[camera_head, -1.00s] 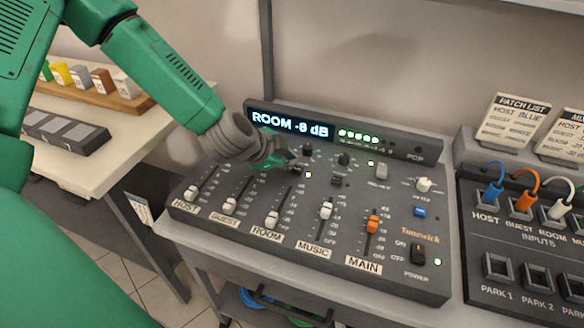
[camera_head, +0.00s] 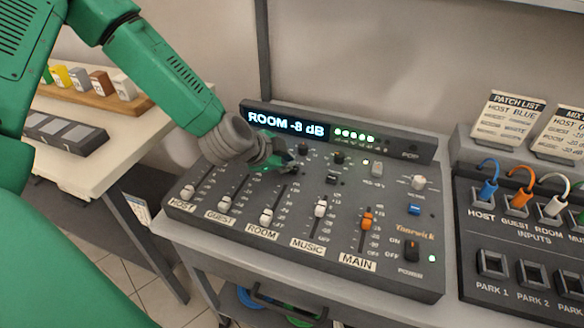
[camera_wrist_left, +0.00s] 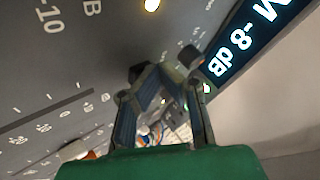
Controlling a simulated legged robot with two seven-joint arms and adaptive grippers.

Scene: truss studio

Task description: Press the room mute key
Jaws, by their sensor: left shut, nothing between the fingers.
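The mixing console (camera_head: 390,283) stands on the table, with channels marked HOST, GUEST, ROOM, MUSIC and MAIN. Its display (camera_head: 287,124) reads ROOM -8 dB. The white ROOM fader cap (camera_head: 266,215) sits low in its slot. My left gripper (camera_head: 287,161) is shut and empty, over the upper part of the ROOM channel. The room mute key cannot be made out; the gripper covers that area. In the left wrist view, the closed gripper (camera_wrist_left: 165,75) is close to the panel, beside a dark knob (camera_wrist_left: 190,56). I cannot tell whether it touches anything. My right gripper is not in view.
The orange MAIN fader (camera_head: 366,220) and a blue key (camera_head: 414,209) are to the right. The patch panel (camera_head: 518,255) with coloured cables stands beside the console. A second table (camera_head: 140,130) is at the left. The display and its housing rise behind the gripper.

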